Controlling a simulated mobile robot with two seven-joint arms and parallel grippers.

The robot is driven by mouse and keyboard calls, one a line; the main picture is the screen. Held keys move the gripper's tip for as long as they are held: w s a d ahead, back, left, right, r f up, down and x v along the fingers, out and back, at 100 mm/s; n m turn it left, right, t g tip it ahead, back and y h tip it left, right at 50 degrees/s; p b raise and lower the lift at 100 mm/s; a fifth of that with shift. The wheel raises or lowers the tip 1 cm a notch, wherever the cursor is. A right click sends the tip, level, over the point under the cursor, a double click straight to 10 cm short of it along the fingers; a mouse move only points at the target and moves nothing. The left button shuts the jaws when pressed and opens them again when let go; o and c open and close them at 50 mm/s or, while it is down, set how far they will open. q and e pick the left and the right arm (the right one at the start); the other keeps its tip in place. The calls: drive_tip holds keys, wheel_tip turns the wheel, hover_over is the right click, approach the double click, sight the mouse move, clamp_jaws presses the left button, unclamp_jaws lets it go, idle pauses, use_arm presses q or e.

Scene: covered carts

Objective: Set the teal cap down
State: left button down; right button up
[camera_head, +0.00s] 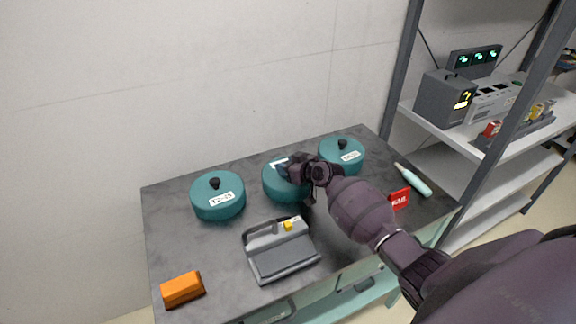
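Three round teal caps are on the dark cart top (190,250). The left cap (205,207) has a black knob and a white label. The right cap (345,163) also shows its black knob and label. My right gripper (292,170) is over the middle teal cap (280,190), pointing left, and covers its knob and part of its label. The fingers are dark and small here, so I cannot tell whether they are closed on the knob. The middle cap looks level and at or close to the cart top. My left gripper is not in view.
A grey case with a handle (284,262) lies in front of the middle cap. An orange block (182,289) is at the front left. A red tag (399,199) and a pale blue tool (415,181) lie at the right. A shelf with instruments (445,100) stands beyond.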

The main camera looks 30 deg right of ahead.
drive_tip(key=shift+o, duration=1.2)
drive_tip(key=shift+r, duration=0.1)
drive_tip(key=shift+s+d+r, duration=0.1)
drive_tip(key=shift+s, duration=0.05)
drive_tip(key=p+v, duration=0.1)
drive_tip(key=v, duration=1)
drive_tip(key=shift+s+r+p, duration=0.2)
drive_tip(key=shift+s+p, duration=0.05)
drive_tip(key=shift+p, duration=0.1)
drive_tip(key=shift+s, duration=0.1)
